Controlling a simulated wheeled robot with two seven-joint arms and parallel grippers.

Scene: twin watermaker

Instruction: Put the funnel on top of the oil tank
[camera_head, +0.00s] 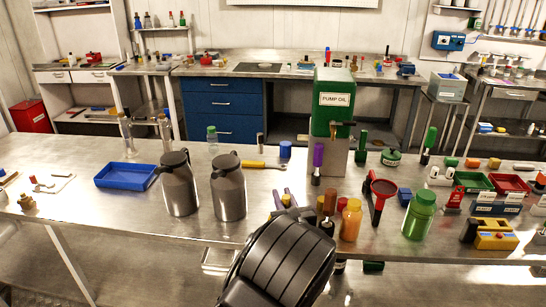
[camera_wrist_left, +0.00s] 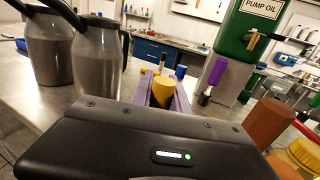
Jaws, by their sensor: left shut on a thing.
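The green oil tank (camera_head: 333,128), labelled PUMP OIL, stands on a grey metal block at the middle of the table, with a brass tap at its front. It also shows at the upper right of the left wrist view (camera_wrist_left: 247,22). My black gripper body hides what is below. My right gripper is not in view.
Two grey jugs (camera_head: 230,190) stand left of my left gripper. An orange bottle (camera_head: 351,222) and a green jar (camera_head: 419,217) stand near the front edge on the right. A blue tray (camera_head: 106,184) lies at left. Small items crowd the table's right side.

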